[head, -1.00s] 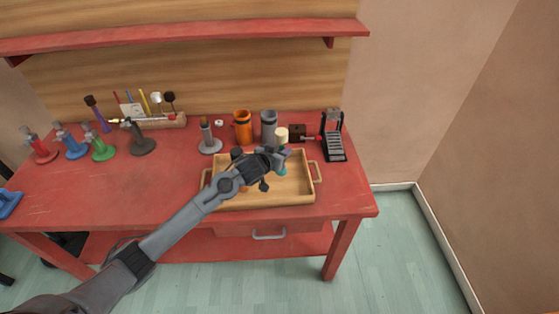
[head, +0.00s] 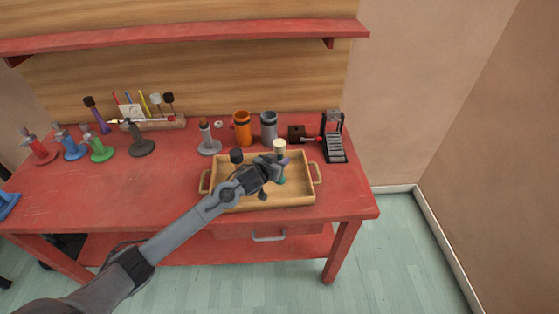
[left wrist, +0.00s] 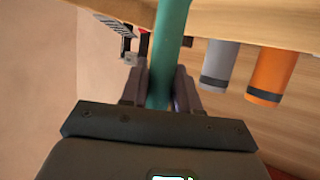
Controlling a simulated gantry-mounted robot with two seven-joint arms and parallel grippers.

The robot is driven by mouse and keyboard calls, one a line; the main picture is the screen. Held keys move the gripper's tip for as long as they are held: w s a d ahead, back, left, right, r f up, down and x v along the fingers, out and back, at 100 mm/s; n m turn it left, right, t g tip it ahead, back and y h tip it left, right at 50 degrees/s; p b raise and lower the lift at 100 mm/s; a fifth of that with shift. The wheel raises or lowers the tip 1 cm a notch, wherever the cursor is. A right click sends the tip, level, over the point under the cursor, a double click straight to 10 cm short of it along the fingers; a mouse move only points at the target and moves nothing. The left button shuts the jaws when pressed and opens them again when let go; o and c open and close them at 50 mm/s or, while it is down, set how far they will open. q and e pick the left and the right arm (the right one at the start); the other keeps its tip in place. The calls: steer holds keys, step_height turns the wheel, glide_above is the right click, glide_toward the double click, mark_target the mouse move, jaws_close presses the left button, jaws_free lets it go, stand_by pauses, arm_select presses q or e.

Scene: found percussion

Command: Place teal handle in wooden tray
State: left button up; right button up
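The teal handle (left wrist: 172,40) runs between the two fingers of my left gripper (left wrist: 160,88) in the left wrist view, and the fingers are closed against its sides. In the head view a small teal part (head: 282,181) shows below my left gripper (head: 279,166), with a cream top (head: 279,147) above it. The handle looks roughly upright over the right half of the wooden tray (head: 300,198). Whether its lower end touches the tray floor cannot be told. The gripper and forearm hide part of the tray. My right gripper is not in view.
A dark-topped piece (head: 237,156) stands at the tray's back left. An orange cup (head: 242,130) and a grey cup (head: 269,129) stand behind the tray. A black stand (head: 334,145) is at the right. Several coloured clamp-like tools line the left; the red table's middle left is clear.

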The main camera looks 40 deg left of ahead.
arm_select(q)
steer(key=o, duration=0.5)
steer(key=shift+c, duration=0.2)
steer(key=shift+r, duration=0.15)
steer(key=shift+s+d+r, duration=0.1)
steer(key=shift+s+r, duration=0.2)
steer(key=shift+s, duration=0.15)
steer(key=p+v, duration=0.2)
steer(key=v, duration=0.8)
steer(key=s+d+f+m+g, duration=0.1)
steer(key=s+d+f+g, duration=0.1)
steer(key=s+d+f, duration=0.4)
steer(key=s+d+f+m+g, duration=0.1)
steer(key=s+d+f+g, duration=0.2)
steer(key=s+d, duration=0.35)
steer(key=s+d+m+g+h, duration=0.1)
steer(key=s+d+g, duration=0.1)
steer(key=s, duration=0.6)
steer(key=s+d+g+h, duration=0.1)
steer(key=s+d, duration=0.3)
steer(key=s, duration=0.5)
steer(key=shift+s+d+f+m+g, duration=0.35)
steer(key=shift+f+m+g, duration=0.1)
steer(key=shift+g, duration=0.45)
